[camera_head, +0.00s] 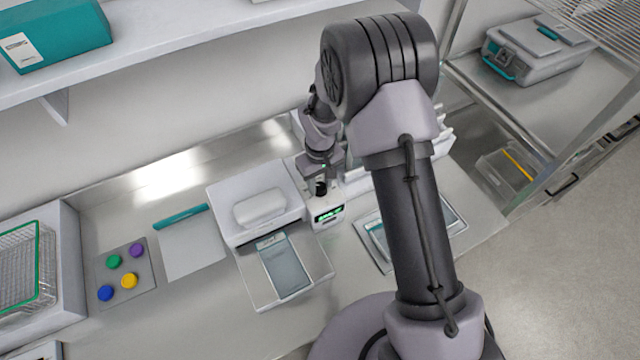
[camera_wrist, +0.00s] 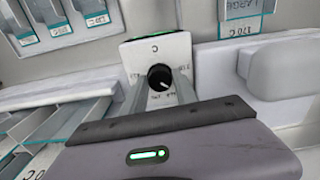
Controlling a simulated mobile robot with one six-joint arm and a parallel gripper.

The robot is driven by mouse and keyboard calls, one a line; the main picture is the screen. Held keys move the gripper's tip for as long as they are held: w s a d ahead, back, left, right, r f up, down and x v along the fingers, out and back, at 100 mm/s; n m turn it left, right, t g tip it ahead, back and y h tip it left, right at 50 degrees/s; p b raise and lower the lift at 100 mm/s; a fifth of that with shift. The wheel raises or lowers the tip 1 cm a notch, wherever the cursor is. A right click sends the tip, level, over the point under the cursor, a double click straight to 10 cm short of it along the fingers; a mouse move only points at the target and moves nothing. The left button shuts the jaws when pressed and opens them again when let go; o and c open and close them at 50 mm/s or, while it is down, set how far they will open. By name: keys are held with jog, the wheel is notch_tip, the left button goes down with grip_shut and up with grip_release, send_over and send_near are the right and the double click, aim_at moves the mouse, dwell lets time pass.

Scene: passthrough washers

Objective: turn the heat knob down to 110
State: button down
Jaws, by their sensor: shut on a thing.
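The heat knob (camera_wrist: 160,77) is a round black dial with a pale pointer mark, on the white face of a small control unit (camera_wrist: 172,50). In the wrist view my gripper (camera_wrist: 161,88) has its two grey fingers on either side of the knob, shut on it. In the head view the gripper (camera_head: 320,186) reaches down to the control unit, and the black knob is partly hidden by it. A lit green display (camera_head: 328,214) shows on the unit, its digits too small to read. The scale print around the knob is mostly hidden or illegible.
A white sealing machine (camera_head: 227,200) with a pouch (camera_head: 285,265) on its tray stands left of the unit. A tray of pouches (camera_head: 375,243) lies right. Coloured discs on a grey plate (camera_head: 143,286) and a wire basket (camera_head: 22,265) are farther left. A shelf (camera_head: 190,45) hangs above.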

aim_at(320, 185)
jog(key=n, duration=0.5)
jog(key=shift+b, duration=0.3)
jog(key=shift+w+r+n, duration=0.1)
jog(key=shift+n, duration=2.4)
jog(key=c, duration=1)
grip_release()
jog(key=shift+o, duration=0.2)
notch_tip(320, 185, up, 17)
jog(key=p, duration=0.1)
jog(key=shift+r+p, duration=0.2)
jog(key=shift+p, duration=0.15)
